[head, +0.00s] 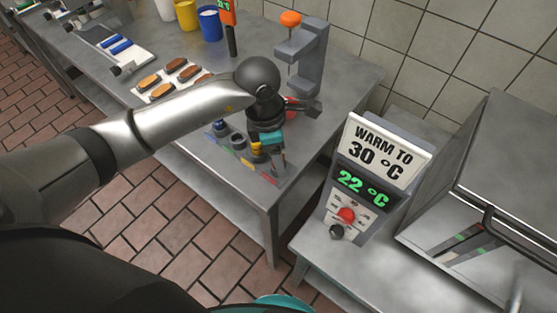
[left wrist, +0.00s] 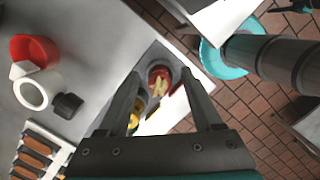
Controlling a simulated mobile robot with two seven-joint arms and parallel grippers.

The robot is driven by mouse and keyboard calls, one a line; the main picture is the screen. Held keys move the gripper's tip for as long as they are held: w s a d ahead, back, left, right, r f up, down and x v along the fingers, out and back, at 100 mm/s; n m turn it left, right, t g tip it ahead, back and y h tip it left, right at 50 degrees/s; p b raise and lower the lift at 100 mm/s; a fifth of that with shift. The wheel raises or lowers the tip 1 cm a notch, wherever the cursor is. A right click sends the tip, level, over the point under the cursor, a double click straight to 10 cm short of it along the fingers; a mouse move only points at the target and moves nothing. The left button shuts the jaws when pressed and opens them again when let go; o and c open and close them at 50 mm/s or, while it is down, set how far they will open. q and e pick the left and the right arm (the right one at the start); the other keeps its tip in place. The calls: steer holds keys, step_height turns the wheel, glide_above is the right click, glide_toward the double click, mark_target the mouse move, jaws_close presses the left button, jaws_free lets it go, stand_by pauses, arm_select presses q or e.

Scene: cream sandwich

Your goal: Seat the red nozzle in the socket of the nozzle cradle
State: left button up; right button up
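My left gripper (head: 268,148) is over the front right corner of the steel table, above the nozzle cradle (head: 225,150). In the left wrist view the two fingers of the left gripper (left wrist: 160,80) stand apart. The red nozzle (left wrist: 159,74), a round red piece, shows between and beyond the fingertips, with a visible gap on each side. I cannot tell whether it sits in a socket. A yellow nozzle (left wrist: 133,121) is beside the left finger; it also shows in the head view (head: 257,149). The gripper hides part of the cradle. My right gripper is not in view.
A grey stand with an orange knob (head: 291,18) rises behind the gripper. A tray with brown biscuits (head: 150,82) lies to the left. Yellow (head: 186,14) and blue (head: 209,24) cups are at the back. A warmer panel (head: 364,190) reads 22 °C on the right counter.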

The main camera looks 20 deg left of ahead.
arm_select(q)
jaws_close()
stand_by(0.3)
steer(key=shift+r, duration=0.15)
step_height(320, 180, up, 20)
steer(key=p, duration=0.1)
steer(key=shift+p, duration=0.3)
